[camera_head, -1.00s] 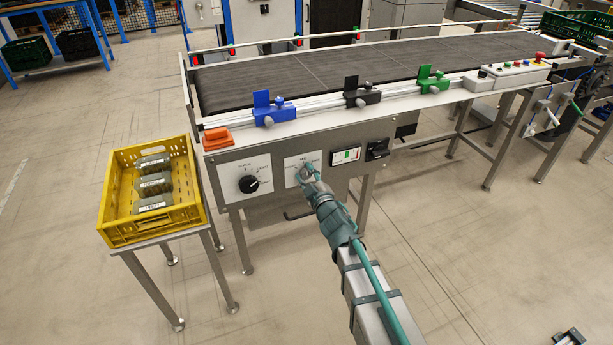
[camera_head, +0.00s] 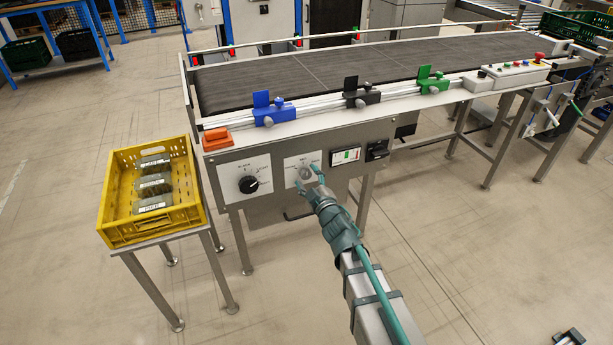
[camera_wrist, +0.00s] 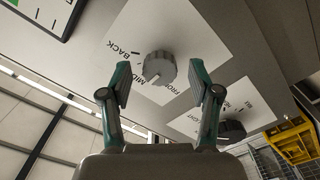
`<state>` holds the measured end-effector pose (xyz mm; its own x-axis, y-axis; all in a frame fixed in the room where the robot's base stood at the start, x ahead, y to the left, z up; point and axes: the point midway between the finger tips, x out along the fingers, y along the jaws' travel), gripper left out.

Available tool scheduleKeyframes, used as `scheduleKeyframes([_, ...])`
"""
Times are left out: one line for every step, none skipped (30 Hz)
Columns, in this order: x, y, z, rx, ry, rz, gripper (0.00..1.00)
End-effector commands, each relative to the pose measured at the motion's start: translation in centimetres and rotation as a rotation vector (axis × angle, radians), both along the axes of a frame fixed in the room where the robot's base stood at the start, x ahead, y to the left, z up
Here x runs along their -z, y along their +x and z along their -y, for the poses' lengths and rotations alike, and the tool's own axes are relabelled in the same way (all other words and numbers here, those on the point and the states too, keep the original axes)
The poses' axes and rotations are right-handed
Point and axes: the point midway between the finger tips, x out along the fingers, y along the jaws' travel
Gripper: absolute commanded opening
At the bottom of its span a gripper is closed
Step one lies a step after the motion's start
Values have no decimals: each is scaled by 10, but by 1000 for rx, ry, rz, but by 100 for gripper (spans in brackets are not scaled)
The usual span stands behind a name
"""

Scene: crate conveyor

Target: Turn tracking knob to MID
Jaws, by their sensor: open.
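The tracking knob (camera_head: 305,173) is a grey round knob on a white plate on the conveyor's front panel. In the wrist view the grey knob (camera_wrist: 161,66) lies between and beyond my open fingers, with BACK, MID and FRONT printed around it. A pale pointer mark shows on its lower-left side in that view, on the MID/FRONT side; I cannot tell its exact alignment. My gripper (camera_head: 311,184) is open and empty, a little in front of the knob and apart from it. It also shows in the wrist view (camera_wrist: 160,82).
A black knob (camera_head: 249,184) on its own white plate sits left of the tracking knob. A display (camera_head: 346,155) and a black switch (camera_head: 377,150) are to the right. A yellow crate (camera_head: 152,228) stands at the left on a stand. The floor in front is clear.

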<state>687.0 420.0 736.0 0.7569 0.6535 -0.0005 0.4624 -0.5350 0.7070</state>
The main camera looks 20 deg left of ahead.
Motion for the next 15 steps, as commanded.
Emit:
scheduleKeyframes([0,-9,7,1,0,-1,62])
scheduleKeyframes([0,-12,10,1,0,-1,62])
scheduleKeyframes([0,-17,14,1,0,-1,62])
scheduleKeyframes([0,-21,17,1,0,-1,62])
scheduleKeyframes([-1,-24,20,1,0,-1,62])
scheduleKeyframes([-1,-29,24,1,0,-1,62])
scheduleKeyframes([-1,-33,27,0,0,0,62])
scheduleKeyframes([-1,-36,30,0,0,0,62])
scheduleKeyframes([-1,-39,32,0,0,0,62])
scheduleKeyframes([-1,-41,34,-1,0,1,62])
scheduleKeyframes([-1,-43,36,-1,0,1,62])
scheduleKeyframes([-1,-44,37,-1,0,1,62])
scheduleKeyframes([-1,-45,38,0,-1,1,62])
scheduleKeyframes([-1,-45,38,-1,0,1,62])
scheduleKeyframes([0,-45,39,-1,0,1,62])
